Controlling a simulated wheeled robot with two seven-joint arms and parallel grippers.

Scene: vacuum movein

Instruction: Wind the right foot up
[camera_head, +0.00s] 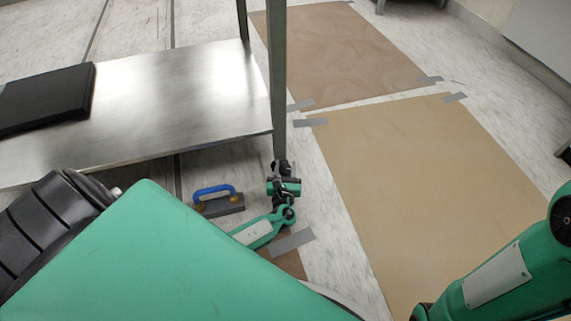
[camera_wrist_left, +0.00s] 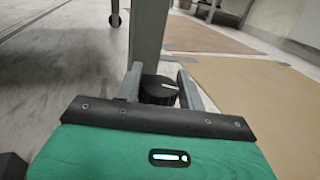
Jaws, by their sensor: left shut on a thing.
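The right leg (camera_head: 279,80) of a metal bench comes down to the floor; it also shows in the left wrist view (camera_wrist_left: 149,35). At its bottom is the right foot, a round black ribbed knob (camera_wrist_left: 158,90) with a white mark on top. My left gripper (camera_head: 282,168) is low at the base of this leg. In the left wrist view my left gripper (camera_wrist_left: 161,84) has one finger on each side of the knob and is shut on it. In the head view the gripper hides most of the foot. My right gripper is out of view.
A blue-handled grey block (camera_head: 218,204) lies on the floor left of my left gripper. A black flat box (camera_head: 45,98) sits on the bench's steel lower shelf (camera_head: 180,95). Tan floor boards (camera_head: 430,170) with grey tape cover the floor to the right, which is clear.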

